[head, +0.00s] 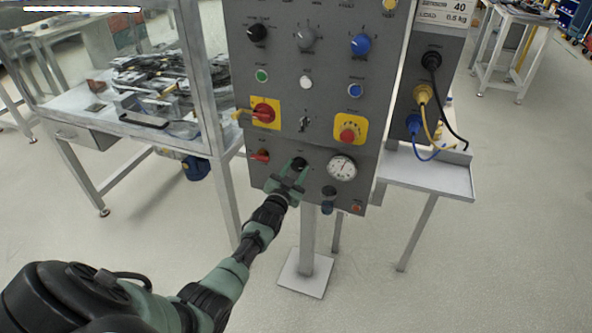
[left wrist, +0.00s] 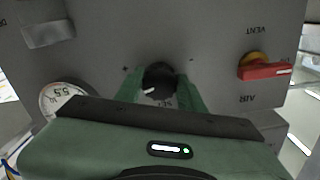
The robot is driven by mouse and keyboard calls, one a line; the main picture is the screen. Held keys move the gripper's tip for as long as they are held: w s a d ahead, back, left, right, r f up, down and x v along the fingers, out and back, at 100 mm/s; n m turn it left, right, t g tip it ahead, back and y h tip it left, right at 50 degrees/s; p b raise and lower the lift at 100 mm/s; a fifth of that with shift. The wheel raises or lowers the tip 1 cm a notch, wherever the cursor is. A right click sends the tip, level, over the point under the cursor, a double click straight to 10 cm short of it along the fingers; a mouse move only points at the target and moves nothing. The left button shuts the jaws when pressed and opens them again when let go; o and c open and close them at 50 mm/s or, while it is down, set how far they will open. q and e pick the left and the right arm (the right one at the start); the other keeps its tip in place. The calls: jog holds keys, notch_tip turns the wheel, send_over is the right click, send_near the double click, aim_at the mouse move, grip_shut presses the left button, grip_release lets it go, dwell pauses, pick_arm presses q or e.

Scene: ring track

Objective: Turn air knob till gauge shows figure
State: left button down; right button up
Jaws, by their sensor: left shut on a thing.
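The air knob (head: 299,163) is a small black knob low on the grey control panel (head: 320,105). My left gripper (head: 295,172) is shut on it, with its green fingers at the knob's two sides. The left wrist view, upside down to the panel, shows the knob (left wrist: 159,78) with a white pointer mark between the fingers. The round white gauge (head: 342,167) sits just right of the knob. The gauge also shows in the left wrist view (left wrist: 60,98), partly hidden by my gripper; a printed figure like 5.5 shows, but its needle reading is unclear. My right gripper is out of view.
A red-handled valve (head: 260,156) is left of the knob, marked VENT and AIR in the left wrist view (left wrist: 266,70). Red-and-yellow switches (head: 264,112) sit above. A filter-like fitting (head: 328,200) is below the gauge. Cables (head: 438,120) hang at right.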

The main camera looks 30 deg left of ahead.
pick_arm(q)
jog(key=shift+f+m, duration=0.15)
jog(key=shift+m, duration=0.15)
dwell(0.4)
jog(key=c, duration=0.9)
grip_release()
jog(key=shift+o, duration=0.2)
jog(key=shift+s, duration=0.1)
jog(key=v, duration=0.7)
jog(key=shift+s+p, duration=0.35)
jog(key=shift+p, duration=0.1)
jog(key=shift+d, duration=0.15)
